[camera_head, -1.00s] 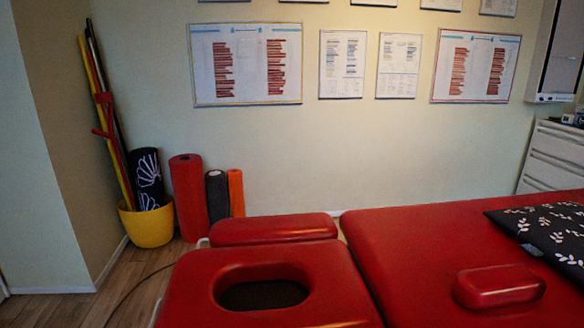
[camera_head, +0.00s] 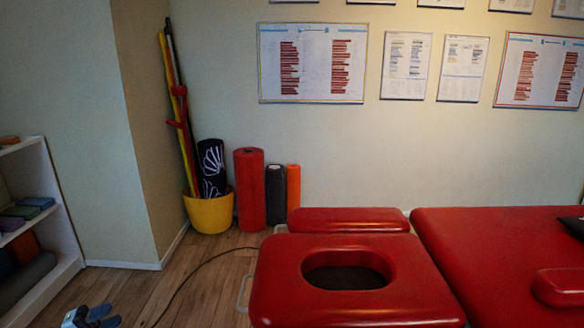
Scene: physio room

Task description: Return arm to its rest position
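My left gripper (camera_head: 105,316) shows at the bottom left edge of the head view, low over the wooden floor. Only its front end is in the picture, with dark fingers pointing right. It is small and cut off, so I cannot tell whether the fingers are apart or together. I see nothing held in it. The rest of the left arm is outside the picture. My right gripper and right arm are not in view.
A red treatment table (camera_head: 490,255) with a face-hole headrest (camera_head: 400,290) fills the lower right. A white shelf (camera_head: 50,190) stands at the left. A yellow pot (camera_head: 208,215) and a red roller (camera_head: 249,190) stand by the wall. A cable (camera_head: 195,270) crosses otherwise bare floor.

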